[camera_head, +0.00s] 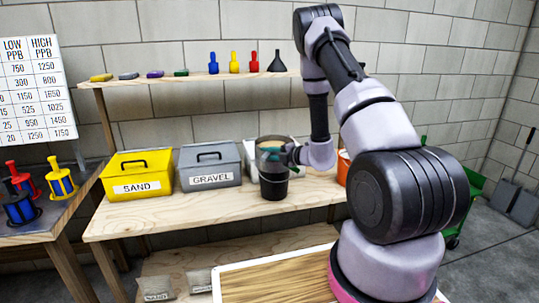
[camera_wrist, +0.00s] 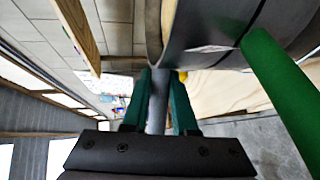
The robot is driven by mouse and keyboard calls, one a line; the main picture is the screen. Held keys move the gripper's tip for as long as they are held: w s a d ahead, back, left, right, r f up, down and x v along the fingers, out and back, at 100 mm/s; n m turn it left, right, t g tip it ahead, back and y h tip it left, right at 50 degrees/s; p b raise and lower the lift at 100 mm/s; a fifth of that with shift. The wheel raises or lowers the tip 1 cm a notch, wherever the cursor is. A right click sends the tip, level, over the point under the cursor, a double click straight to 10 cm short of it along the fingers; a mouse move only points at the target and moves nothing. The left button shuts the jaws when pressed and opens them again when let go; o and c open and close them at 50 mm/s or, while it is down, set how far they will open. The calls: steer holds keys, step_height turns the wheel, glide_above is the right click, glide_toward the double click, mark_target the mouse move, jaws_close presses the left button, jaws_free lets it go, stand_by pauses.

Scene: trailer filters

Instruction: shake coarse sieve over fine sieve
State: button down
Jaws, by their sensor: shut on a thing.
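In the wrist view my gripper (camera_wrist: 160,105) has its green fingers closed on a grey handle (camera_wrist: 158,98). The handle runs up towards a large round grey-and-tan body (camera_wrist: 205,32), cut off by the frame. I cannot tell which sieve this is. In the head view my gripper (camera_head: 288,153) is at the rim of a round grey vessel (camera_head: 293,143) with a tan inside, on the bench. A black bucket (camera_head: 273,182) stands in front of it. My wrist hides part of the vessel, and I cannot make out two separate sieves.
A yellow sand box (camera_head: 138,185) and a grey gravel box (camera_head: 210,181) stand left on the bench (camera_head: 150,220). An orange container (camera_head: 343,168) is at the right, partly behind my arm.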

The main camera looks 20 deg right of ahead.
mark_target(266, 153)
step_height(266, 153, up, 9)
steer(key=shift+f, duration=0.15)
step_height(266, 153, down, 6)
steer(key=shift+f, duration=0.1)
steer(key=shift+w, duration=0.1)
steer(key=shift+w+d, duration=0.3)
steer(key=shift+w, duration=0.2)
steer(key=shift+w+d, duration=0.3)
steer(key=shift+w, duration=0.2)
steer(key=shift+s+a, duration=0.45)
steer(key=shift+s, duration=0.35)
steer(key=shift+s+a, duration=0.45)
steer(key=shift+s, duration=0.35)
steer(key=shift+s+a, duration=0.45)
steer(key=shift+s, duration=0.35)
steer(key=shift+w+d, duration=0.5)
steer(key=shift+w, duration=0.4)
steer(key=shift+w+d, duration=0.25)
steer(key=shift+w, duration=0.15)
steer(key=shift+r, duration=2.5)
